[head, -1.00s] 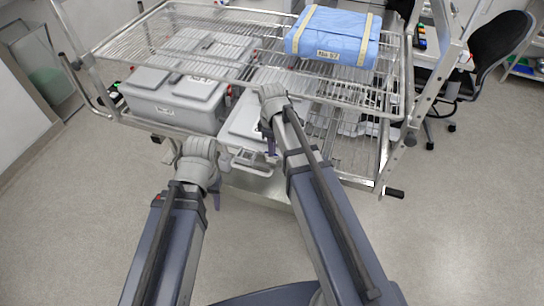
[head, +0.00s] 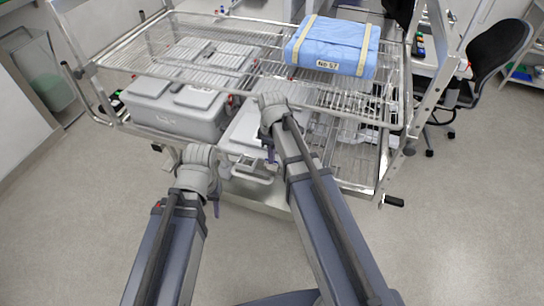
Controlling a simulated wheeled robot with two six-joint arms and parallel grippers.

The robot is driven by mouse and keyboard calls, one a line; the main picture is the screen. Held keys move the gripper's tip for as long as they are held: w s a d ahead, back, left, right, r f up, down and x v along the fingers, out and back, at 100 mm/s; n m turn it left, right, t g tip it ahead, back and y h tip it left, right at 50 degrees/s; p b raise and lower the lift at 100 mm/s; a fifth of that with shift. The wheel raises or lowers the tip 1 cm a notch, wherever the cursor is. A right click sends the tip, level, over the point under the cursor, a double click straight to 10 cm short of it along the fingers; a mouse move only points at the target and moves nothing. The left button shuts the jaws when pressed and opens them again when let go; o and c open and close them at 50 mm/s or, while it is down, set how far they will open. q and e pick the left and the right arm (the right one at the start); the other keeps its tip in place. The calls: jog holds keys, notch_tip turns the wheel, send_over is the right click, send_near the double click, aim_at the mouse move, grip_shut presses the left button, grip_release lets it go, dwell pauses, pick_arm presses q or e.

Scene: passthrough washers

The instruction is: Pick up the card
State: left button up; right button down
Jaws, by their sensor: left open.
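I cannot make out a separate loose card. A small pale label reading "No 57" (head: 327,65) is on the front of a blue wrapped package (head: 335,42) on the cart's top rack. My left gripper (head: 198,158) is open and empty, low in front of the cart's left half, well away from the package. My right gripper (head: 271,104) is at the cart's front, below and left of the package and apart from it. Its fingers are hard to see, so its opening is unclear.
A wire-shelved metal cart (head: 183,60) fills the middle. A grey lidded container (head: 172,118) and a white-lidded one (head: 243,133) stand on its lower shelf. A black chair (head: 497,52) is at the right. The floor (head: 455,225) at front right is clear.

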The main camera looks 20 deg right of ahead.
notch_tip(320, 180, up, 9)
jog(key=p, duration=0.8)
